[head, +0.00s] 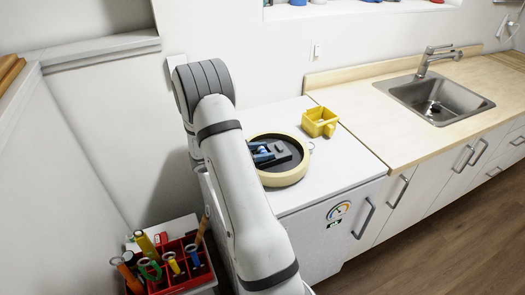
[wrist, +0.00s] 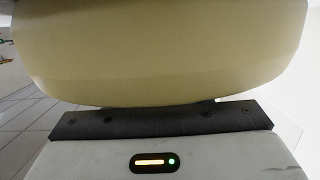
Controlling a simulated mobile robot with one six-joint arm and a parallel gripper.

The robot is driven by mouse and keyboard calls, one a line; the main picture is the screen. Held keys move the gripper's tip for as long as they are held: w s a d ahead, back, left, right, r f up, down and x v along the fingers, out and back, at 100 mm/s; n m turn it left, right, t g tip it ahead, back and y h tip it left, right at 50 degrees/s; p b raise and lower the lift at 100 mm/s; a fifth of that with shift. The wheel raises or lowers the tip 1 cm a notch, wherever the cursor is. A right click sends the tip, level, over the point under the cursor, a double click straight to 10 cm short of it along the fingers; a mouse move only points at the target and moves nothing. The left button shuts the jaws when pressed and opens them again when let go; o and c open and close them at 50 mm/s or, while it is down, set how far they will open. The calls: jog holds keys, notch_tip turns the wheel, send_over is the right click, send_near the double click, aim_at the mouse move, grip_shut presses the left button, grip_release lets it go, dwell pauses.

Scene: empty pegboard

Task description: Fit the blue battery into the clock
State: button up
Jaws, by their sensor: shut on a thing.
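The clock (head: 294,176) lies face down on the white worktop in the head view, with a cream rim and a dark back. A dark grey battery housing (head: 284,147) is on its back. The blue battery (head: 264,157) shows at the left of this housing. My gripper (head: 258,150) is low over the clock's back and shut on the battery, mostly hidden behind my arm. I cannot tell whether the battery is in the slot or above it. In the wrist view, the cream clock rim (wrist: 160,50) fills the top and hides the fingertips.
A yellow open bin (head: 320,122) stands behind and right of the clock. A red divided tray of tools (head: 185,268) is at lower left. The wooden counter (head: 375,115) with a sink (head: 435,100) is to the right. The worktop right of the clock is clear.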

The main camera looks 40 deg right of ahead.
jog(key=shift+r, duration=0.15)
jog(key=shift+r+p, duration=0.55)
jog(key=shift+r, duration=0.05)
dwell(1.2)
jog(key=shift+f+b, duration=0.3)
jog(key=shift+f, duration=0.45)
jog(key=o, duration=1.1)
jog(key=shift+c, duration=0.2)
